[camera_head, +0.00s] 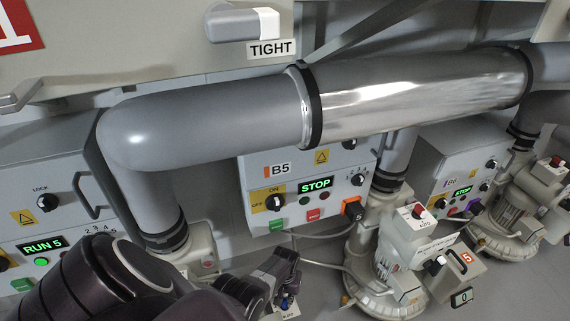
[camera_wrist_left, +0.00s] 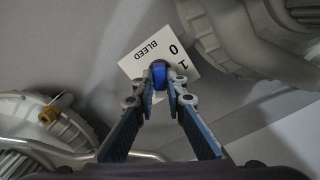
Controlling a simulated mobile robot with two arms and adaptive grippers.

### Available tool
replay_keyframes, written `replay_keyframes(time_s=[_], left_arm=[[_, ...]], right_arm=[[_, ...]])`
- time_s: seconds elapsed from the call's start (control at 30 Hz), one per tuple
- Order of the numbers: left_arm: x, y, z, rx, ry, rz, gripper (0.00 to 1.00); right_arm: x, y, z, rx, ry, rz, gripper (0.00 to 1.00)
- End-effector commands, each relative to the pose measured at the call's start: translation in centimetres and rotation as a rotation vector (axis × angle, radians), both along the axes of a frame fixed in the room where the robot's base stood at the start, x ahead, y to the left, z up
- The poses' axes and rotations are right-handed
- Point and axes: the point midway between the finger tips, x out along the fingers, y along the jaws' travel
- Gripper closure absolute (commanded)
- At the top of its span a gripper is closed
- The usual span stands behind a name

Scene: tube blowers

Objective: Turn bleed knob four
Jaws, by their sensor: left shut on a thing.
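A bleed knob with a blue face (camera_wrist_left: 160,70) sits on a white plate (camera_wrist_left: 148,52) marked BLEED, 0 and 1 in the left wrist view. My left gripper (camera_wrist_left: 160,90) is shut on this knob, one finger on each side. In the head view my left gripper (camera_head: 284,281) reaches in from the lower left, low in front of the B5 box, and hides most of the knob. No number for this knob is readable. My right gripper is not in view.
A large grey pipe (camera_head: 225,112) crosses above. The B5 control box (camera_head: 330,162) shows STOP; a panel at left (camera_head: 40,190) shows RUN 5. Blower housings (camera_head: 385,255) stand at right, and a rounded housing (camera_wrist_left: 245,35) is close to my gripper in the wrist view.

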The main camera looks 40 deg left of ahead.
Motion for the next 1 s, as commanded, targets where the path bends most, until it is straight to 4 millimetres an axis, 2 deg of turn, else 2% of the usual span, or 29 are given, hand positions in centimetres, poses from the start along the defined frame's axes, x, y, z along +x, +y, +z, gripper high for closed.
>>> replay_keyframes(time_s=[0.3,0.77,0.8,0.93,1.0], left_arm=[[-0.13,-0.05,-0.05,-0.001,0.003,-0.085,1.0],[-0.14,-0.07,-0.06,-0.001,0.004,-0.094,1.0],[-0.14,-0.07,-0.07,-0.001,0.004,-0.094,0.84],[-0.11,-0.07,-0.05,-0.001,0.003,-0.094,0.71],[-0.08,-0.06,-0.04,-0.001,0.002,-0.094,0.71]], right_arm=[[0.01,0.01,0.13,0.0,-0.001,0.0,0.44],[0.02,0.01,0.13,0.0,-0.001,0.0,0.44],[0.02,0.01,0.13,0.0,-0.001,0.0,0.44],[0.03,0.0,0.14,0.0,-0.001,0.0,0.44],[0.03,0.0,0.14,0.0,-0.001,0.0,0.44]])
